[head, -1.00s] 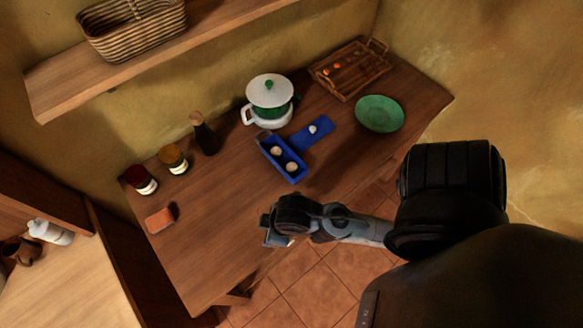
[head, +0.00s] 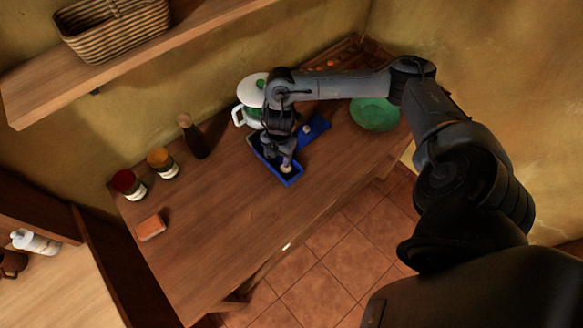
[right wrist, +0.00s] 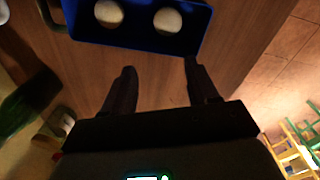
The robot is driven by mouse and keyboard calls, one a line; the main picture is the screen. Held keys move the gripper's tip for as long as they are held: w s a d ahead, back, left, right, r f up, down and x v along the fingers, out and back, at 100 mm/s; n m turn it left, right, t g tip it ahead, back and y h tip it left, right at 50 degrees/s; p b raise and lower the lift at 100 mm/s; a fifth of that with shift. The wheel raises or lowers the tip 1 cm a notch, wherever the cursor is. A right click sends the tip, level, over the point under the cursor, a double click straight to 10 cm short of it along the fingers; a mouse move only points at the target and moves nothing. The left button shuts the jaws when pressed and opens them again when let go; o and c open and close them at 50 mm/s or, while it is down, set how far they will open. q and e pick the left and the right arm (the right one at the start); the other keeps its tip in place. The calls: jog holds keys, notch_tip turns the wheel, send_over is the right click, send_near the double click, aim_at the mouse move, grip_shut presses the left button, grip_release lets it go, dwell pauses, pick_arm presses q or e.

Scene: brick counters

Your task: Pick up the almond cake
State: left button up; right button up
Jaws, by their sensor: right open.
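A blue box (head: 291,181) stands on the wooden counter, with its blue lid (head: 319,123) beside it. In the right wrist view the box (right wrist: 140,40) holds two pale round cakes, a left one (right wrist: 109,13) and a right one (right wrist: 167,20). I cannot tell which is the almond cake. A small pale piece (head: 307,129) lies on the lid. My right gripper (head: 279,163) is above the box in the head view and partly covers it. In the right wrist view its fingers (right wrist: 160,70) are apart and empty, short of the cakes. My left gripper is not in view.
A white pot (head: 251,91) stands behind the box, close to my right arm. A dark bottle (head: 196,138), two jars (head: 162,162) and an orange block (head: 151,228) are to the left. A green bowl (head: 375,116) is at right.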

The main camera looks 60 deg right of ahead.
jog(key=shift+m+g, duration=0.3)
jog(key=shift+g, duration=0.1)
jog(key=d+f, duration=0.1)
jog(key=s+d+f+b, duration=0.1)
jog(key=d+f+b, duration=0.1)
jog(key=shift+s+d, duration=0.1)
jog(key=shift+s, duration=0.2)
jog(key=shift+f+b, duration=0.3)
jog(key=shift+f, duration=0.4)
jog(key=shift+w+f, duration=0.15)
jog(key=shift+f, duration=2.4)
jog(key=c, duration=0.8)
jog(key=shift+r, duration=0.2)
